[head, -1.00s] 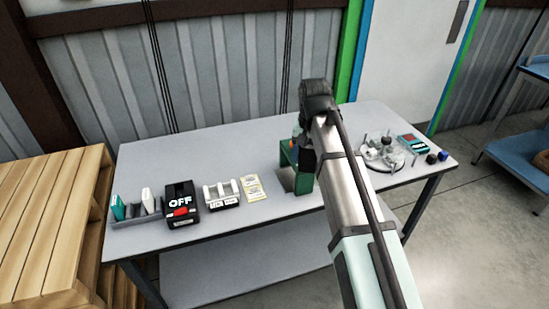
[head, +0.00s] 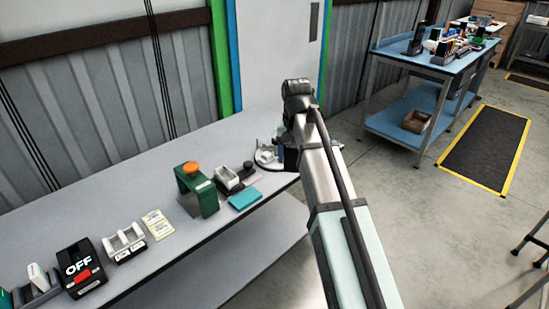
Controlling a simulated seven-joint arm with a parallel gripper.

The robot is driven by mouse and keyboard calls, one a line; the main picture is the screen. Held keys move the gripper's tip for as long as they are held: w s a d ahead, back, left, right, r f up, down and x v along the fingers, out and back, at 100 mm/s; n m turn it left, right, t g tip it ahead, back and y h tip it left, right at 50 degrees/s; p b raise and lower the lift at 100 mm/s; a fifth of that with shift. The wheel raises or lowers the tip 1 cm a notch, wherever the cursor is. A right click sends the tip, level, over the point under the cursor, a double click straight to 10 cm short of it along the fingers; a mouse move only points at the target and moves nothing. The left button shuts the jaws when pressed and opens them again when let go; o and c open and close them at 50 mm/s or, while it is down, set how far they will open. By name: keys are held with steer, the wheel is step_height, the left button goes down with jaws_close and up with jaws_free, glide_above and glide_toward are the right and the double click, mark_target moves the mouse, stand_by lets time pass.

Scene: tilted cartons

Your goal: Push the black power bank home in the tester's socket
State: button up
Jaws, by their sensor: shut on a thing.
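My gripper (head: 290,152) shows only as a dark piece beside my arm, over the right part of a round tray. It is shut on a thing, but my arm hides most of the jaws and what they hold. I cannot make out the black power bank for certain. I cannot tell which device is the tester. A small white open-topped holder (head: 228,178) with a dark part beside it stands left of the round tray.
The round tray (head: 262,160) carries several small items. A green stand (head: 199,195) with an orange top, a teal flat piece (head: 244,199), yellow labels (head: 157,223) and a white slotted holder (head: 124,244) stand along the table (head: 130,180). A blue workbench (head: 450,62) is at the back right.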

steer(key=shift+w+d, duration=0.15)
steer(key=shift+d, duration=0.85)
steer(key=s+a+f+m, duration=0.2)
steer(key=s+a, duration=0.6)
steer(key=a, duration=1.4)
steer(key=s+a+f+m, duration=0.3)
steer(key=s+a+f, duration=0.2)
steer(key=a, duration=1.8)
steer(key=s+a+f+m, duration=0.2)
steer(key=s+a, duration=0.8)
steer(key=a, duration=1.2)
steer(key=shift+s+a+f+m, duration=0.4)
steer(key=shift+f, duration=0.85)
steer(key=shift+f, duration=0.2)
steer(key=shift+f, duration=2.7)
